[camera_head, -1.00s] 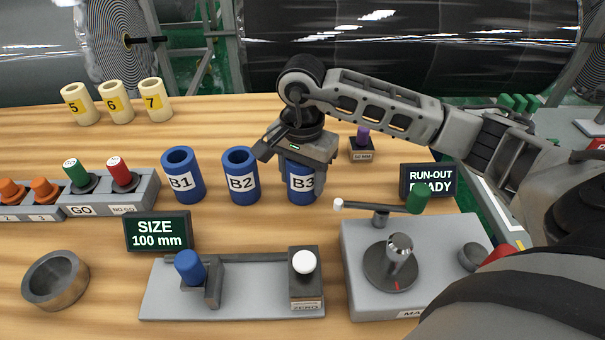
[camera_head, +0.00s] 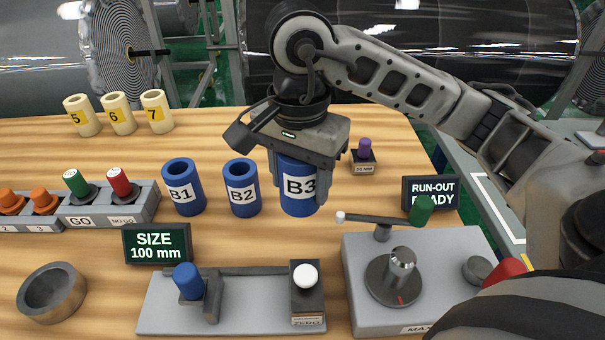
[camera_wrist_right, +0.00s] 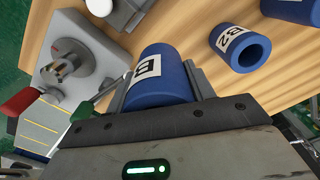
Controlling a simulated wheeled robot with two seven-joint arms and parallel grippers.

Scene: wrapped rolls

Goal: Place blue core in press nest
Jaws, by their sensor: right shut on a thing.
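In the right wrist view the held core (camera_wrist_right: 160,75) sits between the jaws. Blue cores B1 (camera_head: 183,190) and B2 (camera_head: 242,190) stand upright on the table to its left; B2 also shows in the right wrist view (camera_wrist_right: 240,46). I cannot tell for certain which fixture is the press nest. My left gripper is not in view.
In front are a gauge plate with a blue knob (camera_head: 188,280) and white knob (camera_head: 305,277), and a grey run-out fixture with a spindle (camera_head: 402,262). A metal ring (camera_head: 52,292) lies front left. Cream cores (camera_head: 118,114) stand at the back. GO gauges (camera_head: 78,185) stand left.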

